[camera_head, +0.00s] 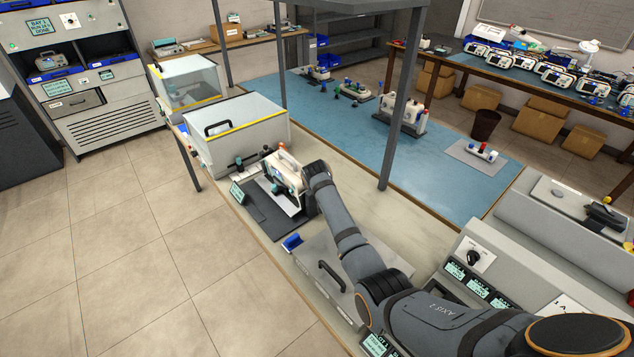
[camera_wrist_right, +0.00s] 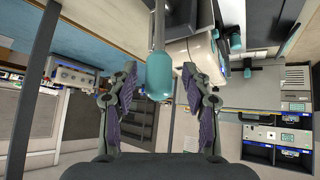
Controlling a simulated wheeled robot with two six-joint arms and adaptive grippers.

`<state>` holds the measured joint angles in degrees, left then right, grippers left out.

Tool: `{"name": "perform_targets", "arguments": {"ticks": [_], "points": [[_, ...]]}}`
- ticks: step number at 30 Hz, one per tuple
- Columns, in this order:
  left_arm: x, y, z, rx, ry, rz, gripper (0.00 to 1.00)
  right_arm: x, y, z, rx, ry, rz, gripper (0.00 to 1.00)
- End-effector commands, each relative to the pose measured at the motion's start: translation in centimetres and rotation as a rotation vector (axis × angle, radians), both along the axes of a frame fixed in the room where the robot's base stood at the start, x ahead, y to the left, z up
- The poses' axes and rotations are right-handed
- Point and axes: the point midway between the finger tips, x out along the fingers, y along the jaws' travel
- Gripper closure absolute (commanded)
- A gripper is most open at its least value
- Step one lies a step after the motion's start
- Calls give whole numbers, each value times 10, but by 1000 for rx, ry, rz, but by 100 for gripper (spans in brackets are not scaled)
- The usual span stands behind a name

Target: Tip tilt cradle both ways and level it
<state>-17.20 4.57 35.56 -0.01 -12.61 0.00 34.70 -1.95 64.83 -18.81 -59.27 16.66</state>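A pale boxy unit (camera_head: 285,170), apparently the tilt cradle with its load, stands tilted on a dark base plate (camera_head: 262,210) on the bench. My right arm reaches to its right side in the head view; the wrist hides the fingers there. In the right wrist view my right gripper (camera_wrist_right: 158,108) is open. A teal grip (camera_wrist_right: 159,76) on a grey rod (camera_wrist_right: 158,25) lies between the two fingers, with gaps visible on both sides. A white body with other teal knobs (camera_wrist_right: 235,43) shows behind it. My left gripper is not in view.
A small display (camera_head: 237,192) stands left of the unit. A blue item (camera_head: 292,242) and a grey lidded panel with a black handle (camera_head: 330,275) lie in front.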

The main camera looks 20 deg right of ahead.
Motion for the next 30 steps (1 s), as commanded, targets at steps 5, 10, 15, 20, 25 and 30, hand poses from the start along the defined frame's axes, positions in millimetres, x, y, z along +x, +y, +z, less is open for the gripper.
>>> {"name": "perform_targets", "arguments": {"ticks": [5,10,15,20,25,30], "points": [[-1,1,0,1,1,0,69,-1,1,2,0,0,0,52],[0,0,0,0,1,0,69,-15,7,17,1,-2,2,52],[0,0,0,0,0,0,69,-40,16,45,2,-4,0,52],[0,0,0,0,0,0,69,-62,25,71,2,-3,0,52],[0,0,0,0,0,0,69,-75,29,84,1,0,1,52],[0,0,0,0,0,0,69,-78,29,87,-1,1,0,52]]}}
